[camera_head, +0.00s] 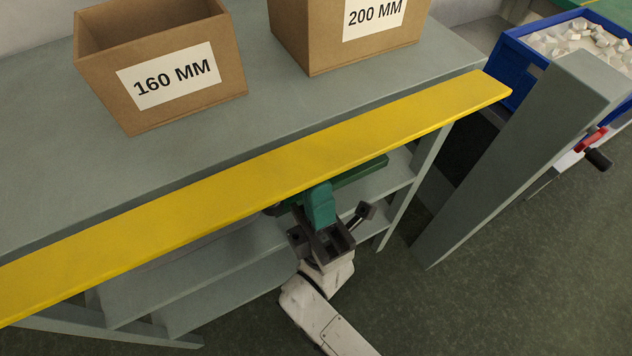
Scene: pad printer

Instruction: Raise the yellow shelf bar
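The yellow shelf bar (250,185) is a long flat bar running along the front edge of the grey shelf, from the lower left to the upper right. My gripper (332,226) is below and in front of the bar, right of its middle. Its dark fingers stand apart, so it looks open. A teal-green block (320,204) under the bar sits close to the fingers, the right finger apart from it. Whether the left finger touches the block cannot be told. The bar hides part of the green piece.
Cardboard boxes marked 160 MM (176,76) and 200 MM (374,16) stand on the grey shelf top (50,150). Lower grey shelves (215,290) lie below. At right are a grey upright panel (520,160), a red-and-black handle (594,146) and a blue bin (520,55) of pale pieces.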

